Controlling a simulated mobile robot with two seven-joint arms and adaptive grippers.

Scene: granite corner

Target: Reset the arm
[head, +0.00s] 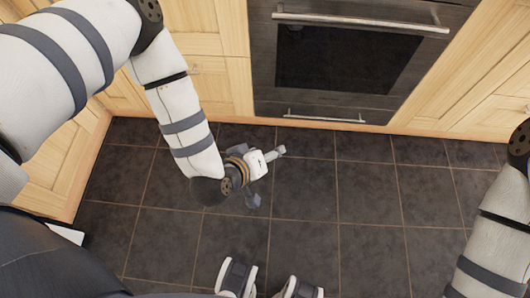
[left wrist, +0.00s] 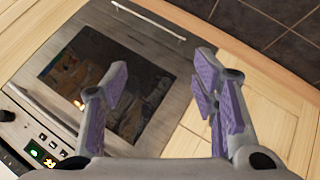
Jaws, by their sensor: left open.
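My left arm comes in from the upper left of the head view and hangs down over the dark tiled floor. My left gripper (head: 267,176) is at its end, in front of the oven (head: 345,60) and apart from it. In the left wrist view the gripper (left wrist: 162,78) is open, with its purple finger pads spread and nothing between them. The oven also shows there, tilted, behind the fingers (left wrist: 75,65). My right arm shows at the right edge of the head view; its gripper is out of the picture.
Light wooden cabinets (head: 215,85) flank the oven, whose long handle (head: 360,22) sticks out at the top. The tiled floor (head: 305,200) is clear around the left gripper. Oven controls with a green display (left wrist: 42,154) show in the left wrist view.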

